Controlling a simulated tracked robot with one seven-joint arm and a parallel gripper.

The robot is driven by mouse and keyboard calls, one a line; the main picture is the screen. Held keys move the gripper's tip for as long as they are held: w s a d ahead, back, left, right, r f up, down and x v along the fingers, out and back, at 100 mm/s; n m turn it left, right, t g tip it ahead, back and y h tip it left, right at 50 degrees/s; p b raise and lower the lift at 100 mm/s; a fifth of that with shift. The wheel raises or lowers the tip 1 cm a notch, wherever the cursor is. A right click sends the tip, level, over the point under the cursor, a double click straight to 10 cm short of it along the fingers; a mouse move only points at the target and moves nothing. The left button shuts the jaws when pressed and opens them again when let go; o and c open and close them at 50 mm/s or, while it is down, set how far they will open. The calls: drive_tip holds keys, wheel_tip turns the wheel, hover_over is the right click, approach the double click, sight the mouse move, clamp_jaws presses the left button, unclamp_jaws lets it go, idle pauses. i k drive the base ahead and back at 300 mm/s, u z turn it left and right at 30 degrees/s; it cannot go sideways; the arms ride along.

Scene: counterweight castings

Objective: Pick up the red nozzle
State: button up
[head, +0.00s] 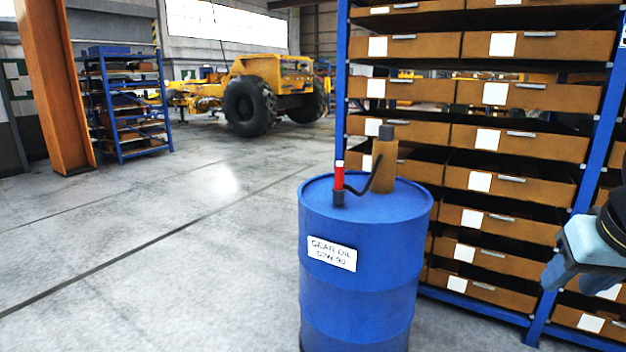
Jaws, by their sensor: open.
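The red nozzle (339,176) stands upright on top of a blue drum (365,265), near the left of its lid. Its lower end sits in a dark grey holder (338,198). A black hose runs from it to a brown pump body (384,165) with a dark cap, also on the lid. My gripper (556,278) is partly in view at the right edge, well apart from the drum and the nozzle. It is open, and nothing shows between its fingers. Part of it is cut off by the picture edge.
A blue-framed rack (341,70) with brown bins stands close behind and right of the drum. A smaller shelf unit (120,110), an orange column (52,85) and a yellow vehicle (275,90) are farther back. The floor left of the drum is clear.

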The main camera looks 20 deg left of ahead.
sight(338, 188)
drive_tip(key=u, duration=0.35)
drive_tip(key=i, duration=0.85)
drive_tip(key=u, duration=1)
drive_tip(key=i, duration=0.55)
drive_tip(key=u, duration=0.25)
drive_tip(key=k, duration=0.8)
drive_tip(key=u, duration=0.25)
drive_tip(key=i, duration=0.8)
drive_tip(key=z, duration=0.15)
